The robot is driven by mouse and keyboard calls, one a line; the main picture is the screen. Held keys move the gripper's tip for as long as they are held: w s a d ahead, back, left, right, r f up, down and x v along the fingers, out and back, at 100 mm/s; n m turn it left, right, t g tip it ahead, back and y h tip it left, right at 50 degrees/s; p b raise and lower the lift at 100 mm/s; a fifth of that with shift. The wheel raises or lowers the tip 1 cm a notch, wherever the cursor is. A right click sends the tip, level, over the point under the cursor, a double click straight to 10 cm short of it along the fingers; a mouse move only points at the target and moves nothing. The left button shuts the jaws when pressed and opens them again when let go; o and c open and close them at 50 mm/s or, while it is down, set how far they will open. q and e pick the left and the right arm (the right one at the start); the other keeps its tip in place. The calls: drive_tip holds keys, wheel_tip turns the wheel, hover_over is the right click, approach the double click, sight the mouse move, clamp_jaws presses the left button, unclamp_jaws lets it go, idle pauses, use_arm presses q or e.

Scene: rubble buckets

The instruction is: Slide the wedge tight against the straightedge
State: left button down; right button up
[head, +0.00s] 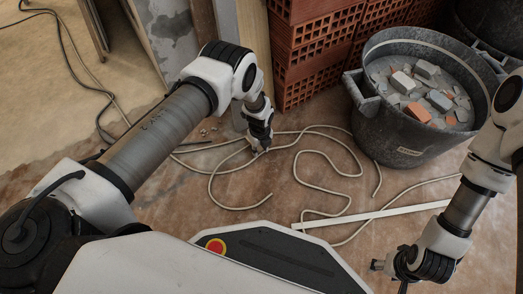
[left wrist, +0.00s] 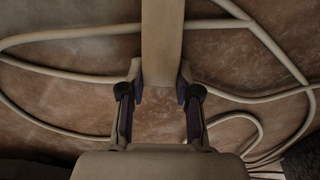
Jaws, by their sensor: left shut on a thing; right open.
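The straightedge (head: 385,213) is a long pale strip lying on the floor, right of centre in the head view, with cable around it. My left gripper (head: 260,147) points down near the floor, left of the straightedge and apart from it. In the left wrist view its two fingers (left wrist: 160,88) are shut on a pale wood-coloured piece (left wrist: 162,40), which looks like the wedge. That piece runs out of the top of the picture. In the head view the wedge cannot be told apart at the fingertips. My right gripper (head: 388,268) is open at the lower right, below the straightedge.
Loose beige cable (head: 320,153) loops over the brown floor around my left gripper. A black bucket of rubble (head: 405,142) stands at the right. Stacked red hollow bricks (head: 305,55) and a wooden post (head: 253,50) stand behind my left gripper.

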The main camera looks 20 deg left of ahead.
use_arm(q)
drive_tip(key=shift+w+a, duration=0.2)
drive_tip(key=shift+a, duration=0.15)
drive_tip(key=c, duration=0.7)
unclamp_jaws()
drive_tip(key=shift+f, duration=0.1)
drive_tip(key=shift+c, duration=0.2)
wheel_tip(320, 180, up, 12)
